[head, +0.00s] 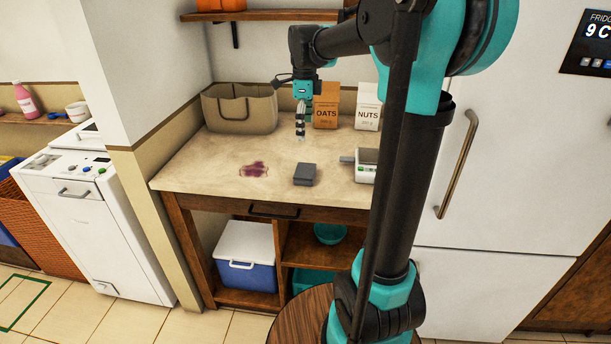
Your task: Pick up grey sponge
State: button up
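The grey sponge (305,174) is a small dark grey block lying on the counter (215,165), near its front edge. My gripper (300,134) hangs pointing down above the counter, farther back than the sponge and apart from it. The gripper is small in the view and seen edge-on, so I cannot tell whether its fingers are open or shut. I see nothing hanging from it.
A purple stain (254,169) lies left of the sponge. A small white appliance (366,166) stands to its right, partly behind my arm. A tan bag (240,110), an oats box (326,106) and a nuts box (367,108) stand at the back. A shelf (262,16) is above.

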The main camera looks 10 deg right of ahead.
aim_at(305, 172)
notch_tip(305, 172, down, 14)
jog(key=shift+f, duration=0.25)
dwell(0.4)
jog(key=shift+c, duration=0.2)
jog(key=c, duration=0.7)
